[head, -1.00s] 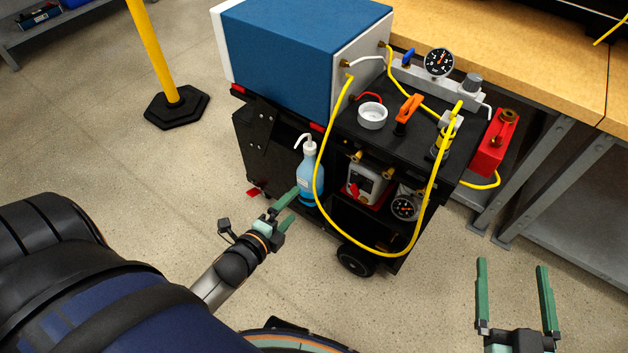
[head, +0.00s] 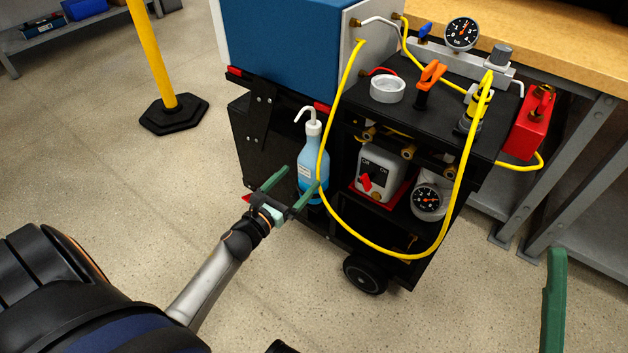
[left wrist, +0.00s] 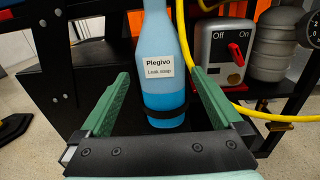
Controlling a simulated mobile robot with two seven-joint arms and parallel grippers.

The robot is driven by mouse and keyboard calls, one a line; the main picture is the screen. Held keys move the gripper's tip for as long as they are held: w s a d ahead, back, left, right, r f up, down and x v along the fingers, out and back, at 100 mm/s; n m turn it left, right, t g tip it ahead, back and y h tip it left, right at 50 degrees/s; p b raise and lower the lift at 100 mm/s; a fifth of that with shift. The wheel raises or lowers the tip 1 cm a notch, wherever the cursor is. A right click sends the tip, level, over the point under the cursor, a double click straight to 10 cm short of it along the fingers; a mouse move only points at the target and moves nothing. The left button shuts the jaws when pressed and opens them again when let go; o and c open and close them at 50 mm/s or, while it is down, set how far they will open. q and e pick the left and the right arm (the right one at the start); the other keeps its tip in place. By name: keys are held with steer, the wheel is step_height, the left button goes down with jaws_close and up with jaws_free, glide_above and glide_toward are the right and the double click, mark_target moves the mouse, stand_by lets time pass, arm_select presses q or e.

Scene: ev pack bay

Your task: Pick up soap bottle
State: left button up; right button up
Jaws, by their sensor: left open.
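The soap bottle (head: 313,160) is clear with blue liquid and a white spout, and stands upright at the side of the black cart. In the left wrist view the bottle (left wrist: 164,75) has a label reading "Plegivo Leak soap" and a dark band low around it. My left gripper (head: 293,181) is open, its green fingers pointing at the bottle's lower half. In the left wrist view the bottle appears between and beyond the fingertips (left wrist: 160,78); contact cannot be told. One green finger of my right gripper (head: 554,300) shows at the lower right; the rest is out of frame.
A yellow hose (head: 347,92) loops down close beside the bottle's right side. The cart (head: 262,150) carries a blue box (head: 285,45), a switch box (head: 378,170) and gauges. A yellow post (head: 155,50) stands left.

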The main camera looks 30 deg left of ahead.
mark_target(310, 137)
arm_select(q)
steer(key=shift+w, duration=0.95)
steer(key=shift+w+d+f+b, duration=0.15)
steer(key=shift+w+b, duration=0.4)
steer(key=shift+w, duration=0.8)
steer(key=shift+w+f+b, duration=0.1)
steer(key=shift+w+b, duration=0.4)
steer(key=shift+w, duration=0.85)
steer(key=c, duration=0.9)
steer(key=shift+r, duration=0.1)
steer(key=shift+c, duration=0.3)
step_height(310, 137, up, 10)
steer(key=p, duration=0.5)
steer(key=shift+p, duration=0.35)
